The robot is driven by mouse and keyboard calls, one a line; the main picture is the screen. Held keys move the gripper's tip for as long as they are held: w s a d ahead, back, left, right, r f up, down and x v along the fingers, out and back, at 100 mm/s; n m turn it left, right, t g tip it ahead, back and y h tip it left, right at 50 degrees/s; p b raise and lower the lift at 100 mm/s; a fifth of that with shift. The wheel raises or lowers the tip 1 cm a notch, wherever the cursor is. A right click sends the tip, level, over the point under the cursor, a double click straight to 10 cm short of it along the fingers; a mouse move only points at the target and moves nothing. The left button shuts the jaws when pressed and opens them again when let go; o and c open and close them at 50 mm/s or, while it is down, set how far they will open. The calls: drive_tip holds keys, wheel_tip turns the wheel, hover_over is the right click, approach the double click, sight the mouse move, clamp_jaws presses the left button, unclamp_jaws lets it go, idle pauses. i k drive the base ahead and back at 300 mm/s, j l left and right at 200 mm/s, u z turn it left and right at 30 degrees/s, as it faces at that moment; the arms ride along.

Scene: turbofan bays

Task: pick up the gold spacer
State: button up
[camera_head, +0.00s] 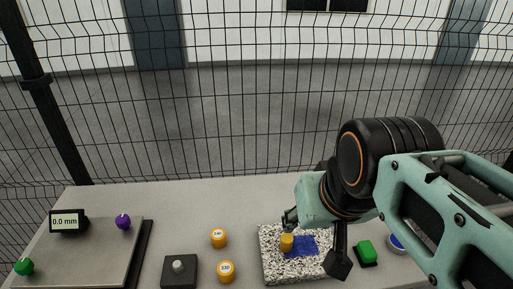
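A gold spacer (287,243), a small plain cylinder, stands on the speckled stone plate (271,266), at the left edge of a blue patch (304,244). My gripper (314,241) is above the plate with its dark fingers spread wide. One finger is just above and behind the spacer, and the other is to its right and nearer the camera. The gripper looks empty. I cannot tell whether a finger touches the spacer. Two other gold-orange cylinders with white number labels on top, one upper (218,238) and one lower (226,271), stand on the table left of the plate.
A green block on a black base (366,252) and a blue-and-white round item (396,242) are right of the plate. A dark block with a grey knob (179,270), a purple knob (123,222), a green knob (24,267) and a display (69,221) are left. Wire fence (230,110) stands behind.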

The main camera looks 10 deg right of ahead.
sight(286, 239)
drive_tip(key=k, duration=0.3)
drive_tip(key=i, duration=0.3)
drive_tip(key=k, duration=0.3)
drive_tip(key=k+j+z, duration=0.2)
drive_tip(key=z, duration=0.15)
drive_tip(key=k+j+z, duration=0.2)
drive_tip(key=z, duration=0.2)
drive_tip(key=k+j+z, duration=0.2)
drive_tip(key=k+z, duration=0.2)
drive_tip(key=k, duration=0.2)
